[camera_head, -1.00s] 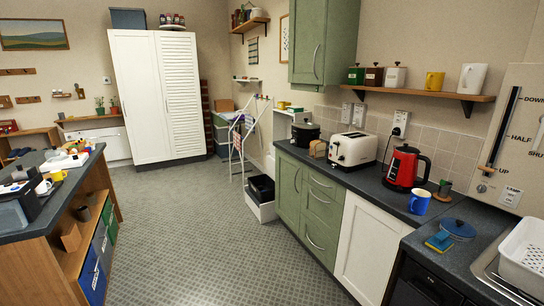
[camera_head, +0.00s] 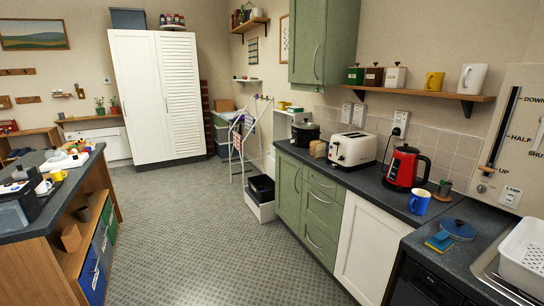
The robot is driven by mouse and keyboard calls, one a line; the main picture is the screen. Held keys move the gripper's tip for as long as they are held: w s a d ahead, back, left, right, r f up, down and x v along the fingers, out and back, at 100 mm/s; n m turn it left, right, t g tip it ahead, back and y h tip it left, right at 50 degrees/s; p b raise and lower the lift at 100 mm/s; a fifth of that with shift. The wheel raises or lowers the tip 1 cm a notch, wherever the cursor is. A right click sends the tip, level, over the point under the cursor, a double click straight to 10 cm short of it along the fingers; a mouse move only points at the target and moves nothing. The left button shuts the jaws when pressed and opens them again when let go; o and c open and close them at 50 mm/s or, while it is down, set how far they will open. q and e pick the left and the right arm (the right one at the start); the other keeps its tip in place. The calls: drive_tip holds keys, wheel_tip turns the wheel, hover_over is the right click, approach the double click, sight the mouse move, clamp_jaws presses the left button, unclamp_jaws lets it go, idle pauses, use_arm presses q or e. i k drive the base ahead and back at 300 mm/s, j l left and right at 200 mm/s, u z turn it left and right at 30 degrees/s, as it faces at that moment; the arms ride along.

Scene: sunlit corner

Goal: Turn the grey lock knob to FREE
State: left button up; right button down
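A pale panel (camera_head: 512,130) stands at the right edge, cut off by the frame. It has a dark vertical slot (camera_head: 503,125) with a wooden-looking handle (camera_head: 487,169) at its lower end. Beside the slot are the words DOWN, HALF and a partly cut-off SHU. A small round grey knob (camera_head: 481,188) sits low on the panel, just under the handle. It looks like the lock knob, but its pointing direction is too small to tell, and I cannot read FREE. Neither of my grippers is in view.
A small LAMP plate (camera_head: 510,196) is right of the knob. The dark counter (camera_head: 385,192) below holds a red kettle (camera_head: 407,167), blue mug (camera_head: 419,202), blue-lidded pan (camera_head: 458,229), sponge (camera_head: 439,243) and white dish rack (camera_head: 524,258). A shelf (camera_head: 420,93) with mugs is above. The floor (camera_head: 190,230) is open.

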sight(481, 188)
drive_tip(key=z, duration=1.7)
